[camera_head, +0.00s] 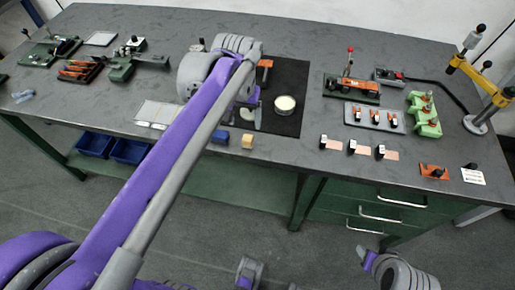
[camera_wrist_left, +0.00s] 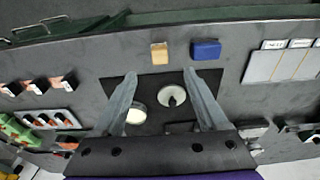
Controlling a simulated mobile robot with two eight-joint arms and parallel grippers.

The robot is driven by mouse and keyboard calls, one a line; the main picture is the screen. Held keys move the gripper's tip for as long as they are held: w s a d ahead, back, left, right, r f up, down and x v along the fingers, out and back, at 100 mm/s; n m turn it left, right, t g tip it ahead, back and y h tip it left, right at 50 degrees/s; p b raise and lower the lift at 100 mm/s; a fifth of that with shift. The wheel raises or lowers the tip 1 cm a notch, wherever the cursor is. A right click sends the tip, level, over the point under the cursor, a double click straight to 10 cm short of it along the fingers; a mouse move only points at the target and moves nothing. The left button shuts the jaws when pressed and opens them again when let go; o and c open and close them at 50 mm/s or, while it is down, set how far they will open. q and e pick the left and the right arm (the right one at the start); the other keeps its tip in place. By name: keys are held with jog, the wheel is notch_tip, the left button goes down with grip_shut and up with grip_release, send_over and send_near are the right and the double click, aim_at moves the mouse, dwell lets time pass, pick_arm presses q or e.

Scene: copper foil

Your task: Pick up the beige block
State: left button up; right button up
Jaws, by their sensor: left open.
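The beige block (camera_head: 247,141) lies near the front edge of the grey table, just right of the blue block (camera_head: 220,136). In the left wrist view the beige block (camera_wrist_left: 159,53) sits beyond my fingertips, with the blue block (camera_wrist_left: 205,49) to its right. My left gripper (camera_head: 244,112) is open and empty over the left part of the black mat (camera_head: 300,75), behind the beige block as seen from the head. In the left wrist view its two fingers (camera_wrist_left: 160,78) are spread wide, and the block is apart from them.
A round pale dish (camera_head: 285,104) stands on the mat. White cards (camera_head: 158,113) lie left of the blocks. Several orange-and-black pieces (camera_head: 358,147) and a green fixture (camera_head: 424,115) stand to the right. The table's front edge is close to the blocks.

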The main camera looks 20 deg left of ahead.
aim_at(248, 137)
pick_arm(q)
jog(key=shift+w+f, duration=0.2)
jog(key=shift+f, duration=0.05)
jog(key=f, duration=0.3)
jog(key=shift+w+f, duration=0.3)
jog(key=shift+f, duration=0.1)
jog(key=shift+w+a+f+b, duration=0.1)
jog(key=shift+w+f+b, duration=0.1)
jog(key=shift+f, duration=0.85)
jog(key=shift+w+f+b, duration=0.1)
jog(key=shift+f+b, duration=0.05)
jog(key=shift+f, duration=0.9)
jog(key=shift+w+a+f+b, duration=0.1)
jog(key=shift+f+b, duration=0.1)
jog(key=shift+f, duration=0.85)
jog(key=shift+c, duration=0.2)
grip_shut()
